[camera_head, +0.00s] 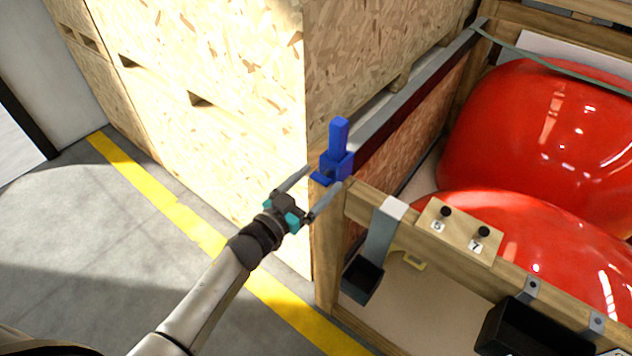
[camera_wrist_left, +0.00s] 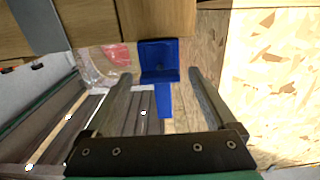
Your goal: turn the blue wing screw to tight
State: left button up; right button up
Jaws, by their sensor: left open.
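The blue wing screw (camera_head: 337,153) sits at the near corner of the wooden crate, at the end of a grey rail. An upright blue tab stands on its block, and a flat blue piece sticks out at the lower left. My left gripper (camera_head: 323,189) is open, with its fingers pointing at the blue part from the front left. In the left wrist view the blue wing screw (camera_wrist_left: 158,62) lies ahead of and between the two finger tips (camera_wrist_left: 158,78). I cannot tell whether either finger touches it. My right gripper is not in view.
The wooden crate (camera_head: 378,207) holds large red nosecones (camera_head: 545,135). A panel with knobs marked 5 and 7 (camera_head: 461,231), a metal bracket (camera_head: 382,232) and black holders (camera_head: 515,328) are on its front. Tall chipboard boxes (camera_head: 215,110) stand behind. The floor at left is clear.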

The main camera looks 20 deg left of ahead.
pick_arm(q)
jog(key=c, duration=1.4)
